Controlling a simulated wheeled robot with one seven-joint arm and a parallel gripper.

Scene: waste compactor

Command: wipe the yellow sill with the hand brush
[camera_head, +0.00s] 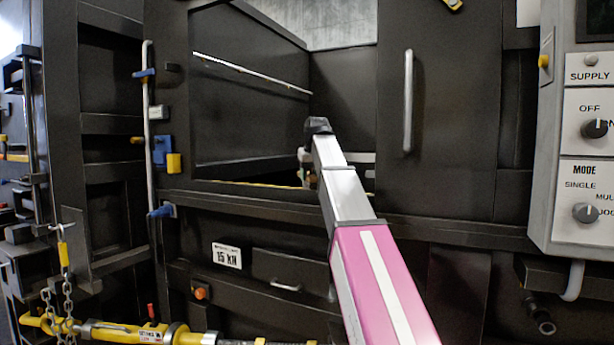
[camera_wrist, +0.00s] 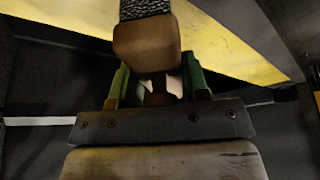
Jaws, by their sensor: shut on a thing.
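In the wrist view my gripper (camera_wrist: 158,88) has green fingers shut on the hand brush (camera_wrist: 147,45). The brush has a wooden body with dark bristles at the top edge of the view. The yellow sill (camera_wrist: 225,45) runs behind the brush, with dark scuffs on its surface. I cannot tell whether the bristles touch it. In the head view the sill shows only as a thin yellow line (camera_head: 262,184) along the bottom of the compactor opening. My arm reaches into the opening and hides the brush and most of my gripper.
The opening has dark walls and a frame around it. A door with a grey vertical handle (camera_head: 408,100) stands to its right. A control box (camera_head: 585,150) hangs at the far right. Yellow and blue latches (camera_head: 172,162) and a chain (camera_head: 62,300) are on the left.

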